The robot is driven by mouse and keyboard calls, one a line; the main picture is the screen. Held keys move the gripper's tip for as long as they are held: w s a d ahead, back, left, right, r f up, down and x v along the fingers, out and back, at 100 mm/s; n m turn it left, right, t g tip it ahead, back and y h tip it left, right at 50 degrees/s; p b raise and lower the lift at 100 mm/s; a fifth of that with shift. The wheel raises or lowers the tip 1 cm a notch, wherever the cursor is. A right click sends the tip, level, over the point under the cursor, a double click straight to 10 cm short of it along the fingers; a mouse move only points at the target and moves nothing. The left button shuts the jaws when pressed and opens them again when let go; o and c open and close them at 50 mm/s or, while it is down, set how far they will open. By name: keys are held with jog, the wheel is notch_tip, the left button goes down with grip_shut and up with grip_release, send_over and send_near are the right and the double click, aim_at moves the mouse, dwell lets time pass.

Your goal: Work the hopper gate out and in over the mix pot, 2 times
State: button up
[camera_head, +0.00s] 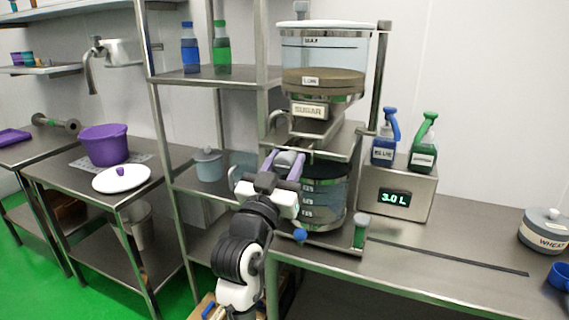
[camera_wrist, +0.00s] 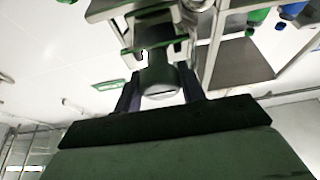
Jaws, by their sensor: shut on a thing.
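The hopper (camera_head: 322,60) is a clear tank on a stand, with brown contents low in it and a metal chute labelled SUGAR (camera_head: 310,111) below. The mix pot (camera_head: 325,196), a dark clear vessel with level marks, stands under the chute. My gripper (camera_head: 287,165) is at the left front of the stand, just above the pot's rim level. Its fingers are shut on a grey rounded knob, seemingly the hopper gate's handle (camera_head: 289,157). In the wrist view the handle (camera_wrist: 158,75) sits between the two fingers. The gate's plate itself is mostly hidden, so how far out it is I cannot tell.
A scale box reading 3.0 L (camera_head: 396,199) stands right of the hopper, with blue (camera_head: 384,146) and green (camera_head: 423,150) spray bottles on it. A wheat canister (camera_head: 543,231) is far right. Shelf posts rise close to the left of my gripper. The right bench is mostly clear.

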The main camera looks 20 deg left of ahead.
aim_at(296, 152)
grip_shut()
jog(key=w+b, duration=0.1)
jog(key=w, duration=0.5)
jog(key=shift+w+d+b, duration=0.15)
jog(key=shift+w+b, duration=0.05)
jog(key=shift+b, duration=0.1)
jog(key=shift+w, duration=0.45)
jog(key=shift+s+r, duration=0.1)
jog(key=shift+r, duration=0.05)
jog(key=o, duration=0.5)
grip_release()
jog(key=o, duration=0.4)
jog(key=shift+w, duration=0.2)
jog(key=shift+s, duration=0.1)
